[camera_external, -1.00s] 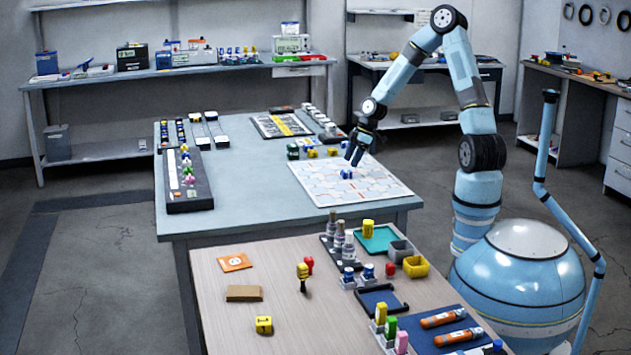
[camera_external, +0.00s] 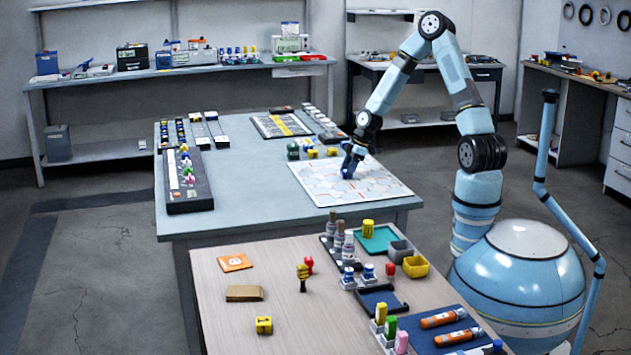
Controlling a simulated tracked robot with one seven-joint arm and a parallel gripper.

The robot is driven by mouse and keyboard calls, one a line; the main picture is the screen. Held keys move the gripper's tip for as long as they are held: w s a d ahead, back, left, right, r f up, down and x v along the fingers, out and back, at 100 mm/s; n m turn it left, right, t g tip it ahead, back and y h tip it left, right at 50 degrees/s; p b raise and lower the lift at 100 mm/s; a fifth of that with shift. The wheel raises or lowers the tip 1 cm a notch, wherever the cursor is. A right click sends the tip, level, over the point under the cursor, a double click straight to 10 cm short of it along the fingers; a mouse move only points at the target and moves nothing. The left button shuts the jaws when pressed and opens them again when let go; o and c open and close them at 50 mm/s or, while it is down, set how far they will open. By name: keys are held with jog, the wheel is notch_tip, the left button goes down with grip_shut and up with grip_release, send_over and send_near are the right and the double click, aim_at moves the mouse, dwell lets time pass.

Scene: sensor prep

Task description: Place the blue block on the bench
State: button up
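The blue block (camera_external: 347,173) is on the white patterned board (camera_external: 374,189), which lies on the grey bench (camera_external: 245,190). It is small and partly hidden by my gripper. My gripper (camera_external: 349,168) points down onto the block, with its fingers at the block's sides. At this size I cannot tell whether the fingers are closed on it or only around it. I also cannot tell whether the block touches the board.
Several small coloured blocks (camera_external: 311,153) stand behind the board. A long dark rack (camera_external: 187,188) lies on the bench's left side. The bench top between rack and board is clear. A wooden table (camera_external: 225,302) with trays and parts stands in front.

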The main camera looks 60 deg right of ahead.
jog(key=c, duration=0.8)
jog(key=shift+o, duration=0.2)
jog(key=shift+r, duration=0.35)
notch_tip(320, 180, up, 2)
jog(key=shift+r, duration=0.1)
jog(key=s+a+r, duration=0.1)
jog(key=s+r, duration=0.9)
jog(key=s, duration=0.3)
jog(key=shift+s, duration=0.4)
